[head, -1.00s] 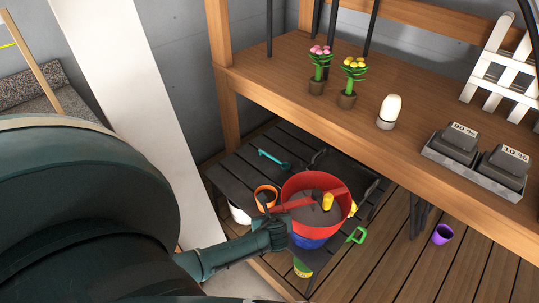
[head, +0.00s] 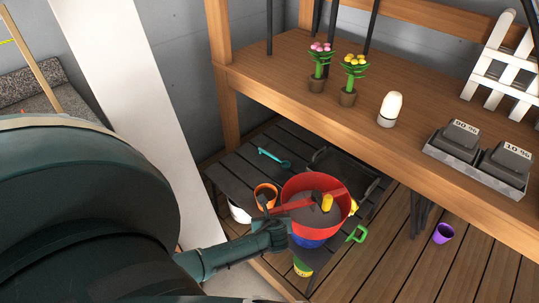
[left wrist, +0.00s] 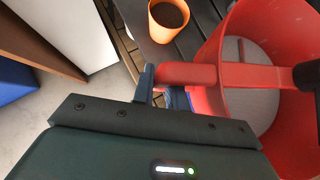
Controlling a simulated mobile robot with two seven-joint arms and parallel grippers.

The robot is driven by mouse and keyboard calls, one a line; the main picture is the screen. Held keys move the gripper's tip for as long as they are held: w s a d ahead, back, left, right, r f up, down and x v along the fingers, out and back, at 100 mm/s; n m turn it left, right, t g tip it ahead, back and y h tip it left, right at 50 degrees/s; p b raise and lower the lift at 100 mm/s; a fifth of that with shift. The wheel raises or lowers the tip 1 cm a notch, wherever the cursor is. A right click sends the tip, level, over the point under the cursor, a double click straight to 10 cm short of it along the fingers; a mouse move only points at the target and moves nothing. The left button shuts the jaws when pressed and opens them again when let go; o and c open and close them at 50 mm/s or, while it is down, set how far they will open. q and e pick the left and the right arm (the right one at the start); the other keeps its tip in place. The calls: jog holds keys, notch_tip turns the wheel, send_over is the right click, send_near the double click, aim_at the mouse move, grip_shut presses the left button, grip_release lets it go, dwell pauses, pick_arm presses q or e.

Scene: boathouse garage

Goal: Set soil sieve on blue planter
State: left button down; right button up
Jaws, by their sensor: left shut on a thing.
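The soil sieve (head: 291,188) is a red round tub with a grey mesh floor, a red crossbar and a yellow knob. It looks about level, directly above the blue planter (head: 308,243), whose side shows just under it. No gap shows between them, but I cannot tell if the sieve rests fully on it. My left gripper (head: 284,228) is shut on the sieve's red handle, at the left of the tub. In the left wrist view the sieve (left wrist: 215,95) fills the right side, its handle at the fingers. My right gripper is not in view.
The dark slatted table (head: 233,178) holds an orange pot (head: 265,190) close left of the sieve and a turquoise tool (head: 273,159). A wooden shelf (head: 400,140) with flowers and weights overhangs behind and right. A purple cup (head: 443,233) stands on the floor.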

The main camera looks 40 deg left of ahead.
pick_arm(q)
jog(key=c, duration=1.4)
grip_release()
jog(key=shift+o, duration=0.4)
jog(key=shift+s+f, duration=0.1)
jog(key=c, duration=0.4)
jog(key=shift+p+v, duration=2.45)
jog(key=shift+p, duration=0.15)
